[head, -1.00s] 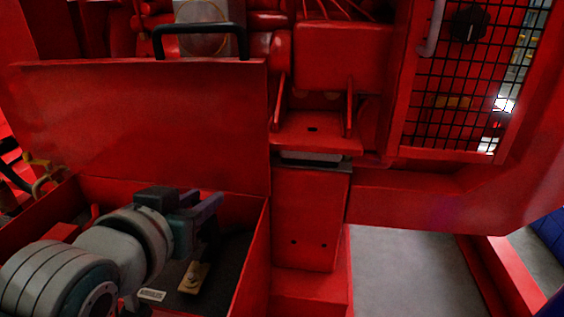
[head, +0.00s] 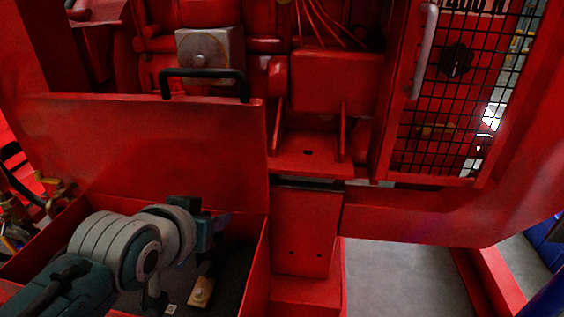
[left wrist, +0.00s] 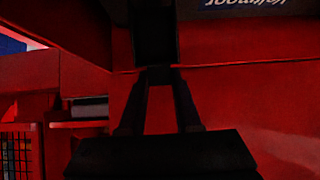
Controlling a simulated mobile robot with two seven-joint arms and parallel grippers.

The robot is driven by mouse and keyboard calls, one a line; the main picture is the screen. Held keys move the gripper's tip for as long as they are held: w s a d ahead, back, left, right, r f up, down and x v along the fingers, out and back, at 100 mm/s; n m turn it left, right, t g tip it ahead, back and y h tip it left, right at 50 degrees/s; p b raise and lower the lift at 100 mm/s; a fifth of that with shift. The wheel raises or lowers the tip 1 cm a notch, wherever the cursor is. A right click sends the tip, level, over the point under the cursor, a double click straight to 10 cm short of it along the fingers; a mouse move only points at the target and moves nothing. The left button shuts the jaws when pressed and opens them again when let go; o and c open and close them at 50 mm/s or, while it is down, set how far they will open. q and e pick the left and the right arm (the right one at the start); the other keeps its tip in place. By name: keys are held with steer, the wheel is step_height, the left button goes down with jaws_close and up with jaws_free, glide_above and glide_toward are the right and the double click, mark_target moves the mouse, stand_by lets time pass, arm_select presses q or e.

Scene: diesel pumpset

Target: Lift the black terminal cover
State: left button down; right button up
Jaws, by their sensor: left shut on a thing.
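My left gripper (head: 214,226) is over the open red box in the head view, mostly hidden behind my own wrist. In the left wrist view its two dark fingers (left wrist: 158,76) close together at the lower end of a black block, which I take to be the black terminal cover (left wrist: 155,38). A brass-coloured terminal piece (head: 201,291) with a stud lies uncovered on the dark battery top (head: 232,275), below and in front of the gripper. My right gripper is not in view.
The red box lid (head: 160,135) stands upright behind the gripper, with a black handle (head: 205,74) on top. The box's right wall (head: 256,265) is close to the gripper. Red engine parts and a mesh guard (head: 455,95) stand behind. Grey floor (head: 395,285) shows at right.

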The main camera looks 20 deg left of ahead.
arm_select(q)
steer(key=c, duration=1)
jaws_free()
steer(key=shift+f, duration=0.1)
steer(key=o, duration=0.4)
steer(key=shift+w, duration=0.1)
steer(key=p+v, duration=0.6)
steer(key=v, duration=0.4)
steer(key=shift+p, duration=0.35)
